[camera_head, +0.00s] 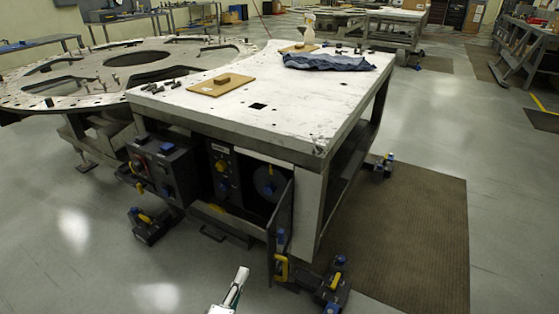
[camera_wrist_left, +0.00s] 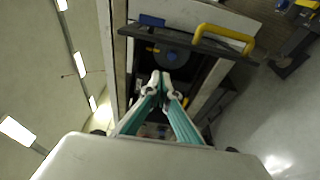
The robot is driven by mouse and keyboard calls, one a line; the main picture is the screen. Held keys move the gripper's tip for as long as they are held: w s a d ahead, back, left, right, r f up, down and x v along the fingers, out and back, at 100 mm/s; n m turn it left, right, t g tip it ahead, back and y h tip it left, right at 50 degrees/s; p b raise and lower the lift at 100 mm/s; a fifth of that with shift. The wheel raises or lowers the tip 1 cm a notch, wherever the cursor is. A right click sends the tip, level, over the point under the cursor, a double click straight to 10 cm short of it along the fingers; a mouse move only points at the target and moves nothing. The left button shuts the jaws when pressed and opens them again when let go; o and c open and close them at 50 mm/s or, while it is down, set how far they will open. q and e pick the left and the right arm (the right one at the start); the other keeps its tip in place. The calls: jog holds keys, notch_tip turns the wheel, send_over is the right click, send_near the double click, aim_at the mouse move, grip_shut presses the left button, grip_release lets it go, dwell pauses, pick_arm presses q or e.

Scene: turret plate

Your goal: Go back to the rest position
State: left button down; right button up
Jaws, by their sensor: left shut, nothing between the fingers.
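My left gripper (camera_head: 236,289) shows at the bottom centre of the head view, low in front of the work table (camera_head: 315,128) and apart from it. In the left wrist view the two teal fingers of this gripper (camera_wrist_left: 160,79) meet at their pale tips, shut with nothing between them. Beyond the tips is the open cabinet of the table, with a dark round disc (camera_wrist_left: 172,57). The disc also shows in the head view (camera_head: 267,183). My right gripper is in neither view.
An open cabinet door (camera_head: 283,222) with a yellow handle (camera_head: 282,268) stands right of my left gripper; the handle also shows in the wrist view (camera_wrist_left: 228,38). Dark caster units (camera_head: 333,290) stick out at floor level. A brown mat (camera_head: 420,235) lies right; lower-left floor is clear.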

pick_arm(q)
jog(key=s+a+f+m+g, duration=0.2)
jog(key=s+f+m+g, duration=0.1)
jog(key=s+m, duration=0.6)
jog(key=s+a+f+m+g, duration=0.3)
jog(key=s+m, duration=0.5)
jog(key=m, duration=0.3)
jog(key=shift+s+a+f+m+g+p, duration=0.25)
jog(key=shift+s+f+m+g+p, duration=0.25)
jog(key=shift+f, duration=0.45)
jog(key=shift+w, duration=0.15)
